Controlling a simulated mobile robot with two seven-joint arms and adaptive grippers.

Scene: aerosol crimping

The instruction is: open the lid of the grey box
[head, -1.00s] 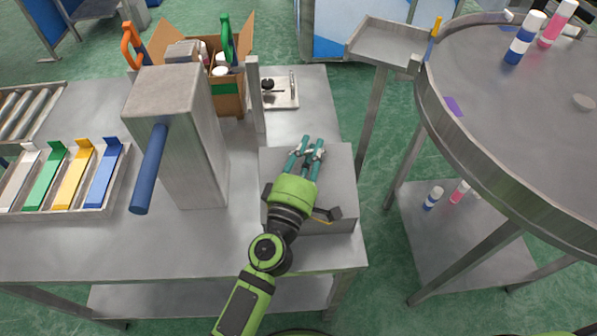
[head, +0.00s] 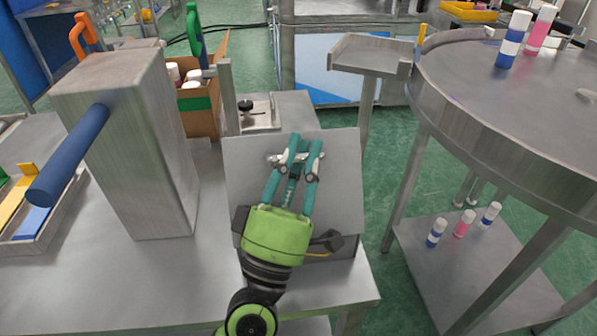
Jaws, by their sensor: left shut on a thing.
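The grey box (head: 345,245) stands at the right end of the steel table. Its flat grey lid (head: 342,185) faces me and looks tilted up, but the box's inside is hidden from me. My left gripper (head: 304,145) lies over the lid, its teal fingers reaching toward the far edge. A small silver piece shows between and beside the fingers, like a handle, and the gripper is shut there. The exact contact is partly hidden by the fingers. My right gripper is not in view.
A tall grey post machine with a blue lever (head: 70,155) stands left of the box. Behind are a cardboard box (head: 203,110) and a small tray with a black knob (head: 258,112). A round steel table (head: 470,90) with cans stands at the right, past a floor gap.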

